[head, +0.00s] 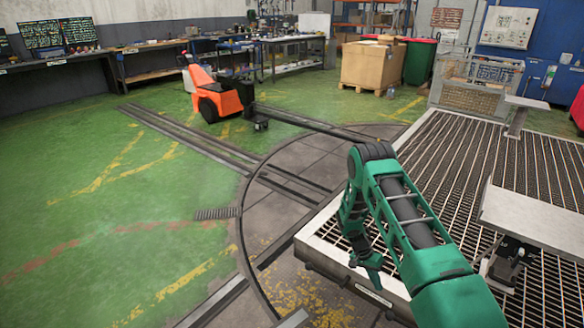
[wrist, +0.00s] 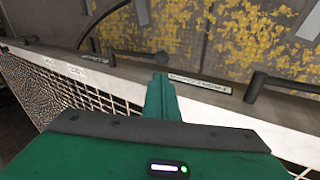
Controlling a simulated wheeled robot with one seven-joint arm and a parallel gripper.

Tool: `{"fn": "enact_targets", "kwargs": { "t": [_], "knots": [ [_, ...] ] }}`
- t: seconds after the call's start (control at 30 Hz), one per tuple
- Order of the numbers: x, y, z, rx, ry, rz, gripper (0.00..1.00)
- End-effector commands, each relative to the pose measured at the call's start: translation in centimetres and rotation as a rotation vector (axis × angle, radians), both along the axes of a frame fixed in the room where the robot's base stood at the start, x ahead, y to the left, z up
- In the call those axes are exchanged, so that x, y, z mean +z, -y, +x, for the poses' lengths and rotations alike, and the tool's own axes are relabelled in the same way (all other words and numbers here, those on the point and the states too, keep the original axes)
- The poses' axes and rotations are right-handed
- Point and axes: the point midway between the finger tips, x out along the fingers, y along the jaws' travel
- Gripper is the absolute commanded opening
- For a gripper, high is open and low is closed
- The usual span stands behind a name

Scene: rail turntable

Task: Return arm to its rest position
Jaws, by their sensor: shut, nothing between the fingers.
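My green arm rises from the lower right of the head view, bends at its dark elbow and folds down to my gripper (head: 375,281). My gripper points downward beside the pale edge of the metal grate platform (head: 316,240). In the wrist view my gripper (wrist: 160,82) shows its fingers together with nothing between them. Beyond the fingertips are the platform's pale edge (wrist: 115,82) and the yellow-stained floor. I cannot tell whether the fingers touch the edge.
The round turntable (head: 285,165) with rails lies left of the platform. A flat grey plate (head: 535,218) stands over the grate at right. An orange tug (head: 215,95), a cardboard box (head: 372,65) and workbenches are farther back. The green floor (head: 130,225) at left is mostly clear.

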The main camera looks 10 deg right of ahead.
Motion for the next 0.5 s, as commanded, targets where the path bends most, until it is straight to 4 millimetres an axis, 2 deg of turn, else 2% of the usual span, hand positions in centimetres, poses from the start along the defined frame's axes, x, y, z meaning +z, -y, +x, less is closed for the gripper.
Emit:
{"fn": "enact_targets", "kwargs": {
  "t": [0.07,0.17,0.3,0.5],
  "knots": [
    [0.9,0.1,0.3,0.001,0.003,0.003,0.00],
    [3.5,0.4,0.8,0.007,0.009,0.012,0.00],
    [9.0,0.9,1.3,0.022,0.018,0.036,0.00],
    [17.2,1.6,0.8,0.048,0.029,0.073,0.00]
  ]
}}
